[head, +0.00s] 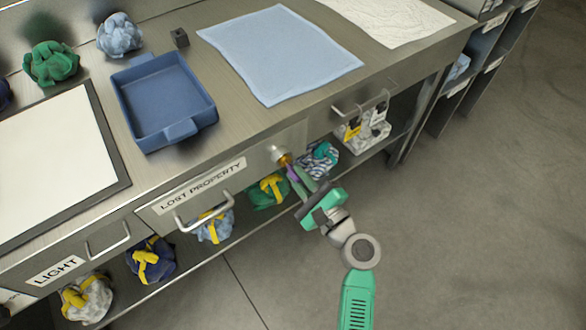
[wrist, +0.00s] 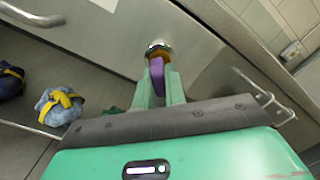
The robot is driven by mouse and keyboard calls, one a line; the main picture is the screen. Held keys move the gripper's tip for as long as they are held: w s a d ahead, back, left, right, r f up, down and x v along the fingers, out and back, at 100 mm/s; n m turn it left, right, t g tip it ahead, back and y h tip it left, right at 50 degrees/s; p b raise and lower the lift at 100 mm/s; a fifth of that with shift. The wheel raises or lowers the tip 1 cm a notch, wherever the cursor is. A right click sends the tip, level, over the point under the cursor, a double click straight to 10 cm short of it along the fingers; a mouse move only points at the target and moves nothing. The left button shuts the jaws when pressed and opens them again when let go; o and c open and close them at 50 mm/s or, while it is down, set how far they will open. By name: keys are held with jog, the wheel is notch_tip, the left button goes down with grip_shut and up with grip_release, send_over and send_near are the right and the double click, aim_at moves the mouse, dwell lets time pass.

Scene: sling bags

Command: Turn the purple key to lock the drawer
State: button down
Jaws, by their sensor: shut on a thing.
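The purple key (wrist: 157,76) sits at a round brass and silver lock (wrist: 158,50) on the drawer front, seen in the wrist view. My gripper (wrist: 160,90) is shut on the key, one green finger on each side of it. In the head view the key (head: 292,172) shows as a small purple patch beside my gripper (head: 298,180), by the lock (head: 281,157). The drawer (head: 200,188), labelled LOST PROPERTY, has a bar handle and looks closed. The key's tip is hidden in the lock, and its exact turn angle is hard to tell.
On the counter are a blue tray (head: 130,108), a light blue cloth (head: 275,52) and crumpled bags (head: 52,62). Several bags with yellow straps (head: 150,260) lie on the shelf below. Another handle (head: 352,106) juts out to the right. The floor (head: 480,220) at right is clear.

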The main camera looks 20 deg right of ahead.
jog(key=n, duration=0.2)
jog(key=shift+n, duration=0.8)
jog(key=n, duration=0.2)
jog(key=shift+n, duration=1.5)
jog(key=c, duration=0.7)
grip_release()
jog(key=shift+s, duration=0.1)
